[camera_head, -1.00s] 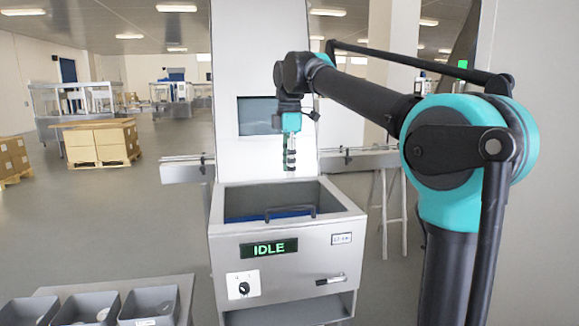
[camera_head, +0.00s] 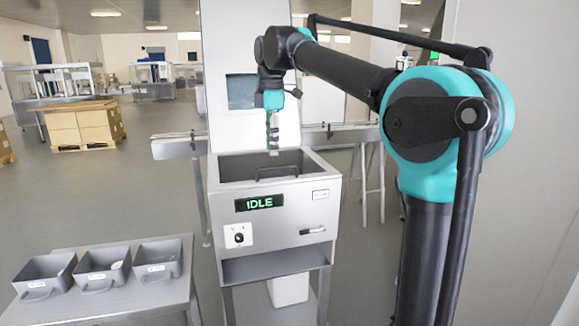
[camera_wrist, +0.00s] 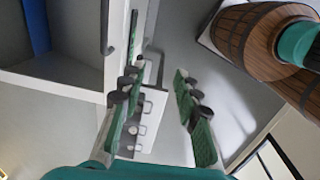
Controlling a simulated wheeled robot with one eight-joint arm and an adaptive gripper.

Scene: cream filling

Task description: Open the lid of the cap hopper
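The cap hopper (camera_head: 285,232) is a grey metal box with a green "IDLE" display (camera_head: 259,203), a knob and a small front handle (camera_head: 313,230). A dark bar handle (camera_head: 276,171) shows at the front of the opening. My gripper (camera_head: 272,138) points down in front of this panel, above the bin. In the wrist view my gripper (camera_wrist: 160,100) has its fingers apart, with nothing between them.
Three grey bins (camera_head: 103,268) stand on a table (camera_head: 125,305) at front left. A conveyor (camera_head: 178,147) runs behind the hopper on both sides. Boxes on a pallet (camera_head: 85,130) are far left. A pale wall (camera_head: 510,200) is close on the right.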

